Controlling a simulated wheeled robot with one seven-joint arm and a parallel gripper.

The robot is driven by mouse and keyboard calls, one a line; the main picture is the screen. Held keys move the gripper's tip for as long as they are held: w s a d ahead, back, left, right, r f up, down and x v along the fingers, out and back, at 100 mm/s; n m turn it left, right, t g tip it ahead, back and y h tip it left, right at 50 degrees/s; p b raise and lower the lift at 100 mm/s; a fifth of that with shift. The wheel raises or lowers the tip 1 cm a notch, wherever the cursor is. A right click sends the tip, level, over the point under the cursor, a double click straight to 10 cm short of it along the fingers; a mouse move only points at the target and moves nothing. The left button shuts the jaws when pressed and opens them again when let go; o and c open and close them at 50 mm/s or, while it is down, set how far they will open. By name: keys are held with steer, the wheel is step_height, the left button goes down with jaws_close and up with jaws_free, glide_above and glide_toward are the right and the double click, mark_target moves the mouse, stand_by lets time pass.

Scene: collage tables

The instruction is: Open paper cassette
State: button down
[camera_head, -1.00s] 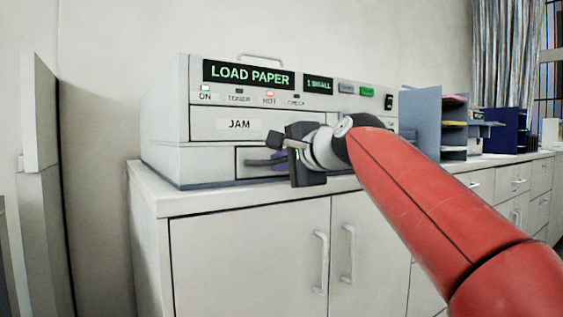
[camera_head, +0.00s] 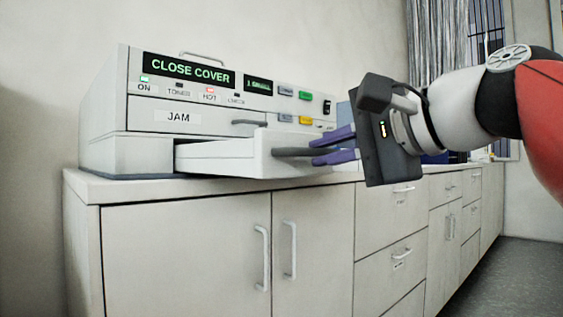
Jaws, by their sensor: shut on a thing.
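The paper cassette (camera_head: 222,157) is a white drawer low on the front of the white printer (camera_head: 103,145). It is pulled out to the right and toward me, over the counter's front edge. Its grey handle (camera_head: 295,152) sticks out at the cassette's front. My gripper (camera_head: 325,148) has its purple fingers shut on this handle, with its dark body to the right. The display (camera_head: 188,69) on the printer reads "CLOSE COVER". The inside of the cassette cannot be seen from here.
The printer stands on a long white cabinet (camera_head: 183,240) with door handles and drawers below. The "JAM" panel (camera_head: 178,117) above the cassette is shut. Grey floor (camera_head: 475,250) lies open at the right. A striped curtain (camera_head: 432,60) hangs behind.

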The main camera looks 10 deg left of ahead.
steer(key=f+v, duration=0.2)
steer(key=v, duration=0.8)
steer(key=shift+s+d, duration=0.2)
steer(key=shift+f, duration=0.1)
steer(key=c, duration=1.5)
jaws_free()
steer(key=p+v, duration=0.2)
steer(key=v, duration=0.5)
steer(key=shift+s+d, duration=0.25)
steer(key=shift+s, duration=0.05)
